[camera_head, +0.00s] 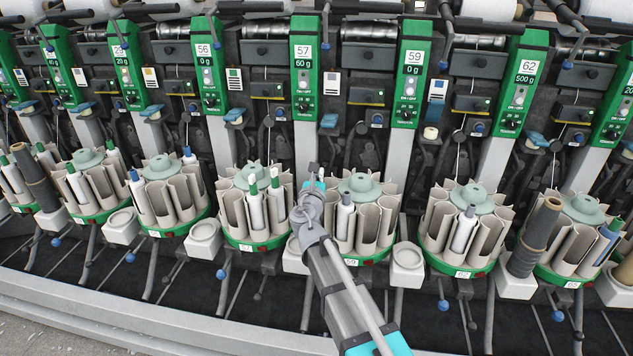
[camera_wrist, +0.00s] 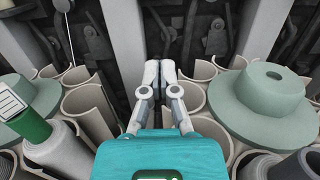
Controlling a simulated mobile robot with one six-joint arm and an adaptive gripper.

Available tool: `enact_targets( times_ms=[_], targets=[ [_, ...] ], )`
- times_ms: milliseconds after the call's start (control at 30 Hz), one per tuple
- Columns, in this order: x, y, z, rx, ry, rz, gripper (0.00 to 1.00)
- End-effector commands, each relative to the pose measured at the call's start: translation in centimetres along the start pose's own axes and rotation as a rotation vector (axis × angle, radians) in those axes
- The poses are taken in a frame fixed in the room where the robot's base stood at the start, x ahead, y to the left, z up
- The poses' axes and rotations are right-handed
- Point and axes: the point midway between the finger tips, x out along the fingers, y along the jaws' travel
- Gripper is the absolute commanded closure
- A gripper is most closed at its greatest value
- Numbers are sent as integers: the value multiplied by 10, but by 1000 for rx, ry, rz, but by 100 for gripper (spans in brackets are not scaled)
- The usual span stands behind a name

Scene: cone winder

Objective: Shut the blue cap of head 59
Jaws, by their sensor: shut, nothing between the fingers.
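The green panel marked 59 (camera_head: 412,60) stands right of centre in the head view. A small blue cap (camera_head: 329,120) shows between the panels marked 57 and 59. I cannot tell for sure that it is head 59's, nor whether it is open or shut. My gripper (camera_head: 313,168) is below this cap, between two bobbin magazines, apart from the cap. In the wrist view my gripper (camera_wrist: 160,70) has its fingertips together, with nothing between them. No blue cap shows in the wrist view.
Round magazines with pale pockets flank my gripper, at left (camera_head: 255,238) and right (camera_head: 352,256). The left one holds green-topped bobbins (camera_head: 253,200). Grey-green discs (camera_wrist: 265,95) stand above the pockets. Grey upright posts (camera_head: 389,160) and dark machine parts stand behind.

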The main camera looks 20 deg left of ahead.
Motion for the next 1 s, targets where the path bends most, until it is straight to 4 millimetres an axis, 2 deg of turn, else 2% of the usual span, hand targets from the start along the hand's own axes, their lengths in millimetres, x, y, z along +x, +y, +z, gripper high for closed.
enact_targets(
  times_ms=[33,800,1000],
  targets=[
    [12,1,0,0,0,-2,100],
    [131,-1,0,0,0,-3,100],
    [131,-2,20,0,0,-3,100]
  ],
)
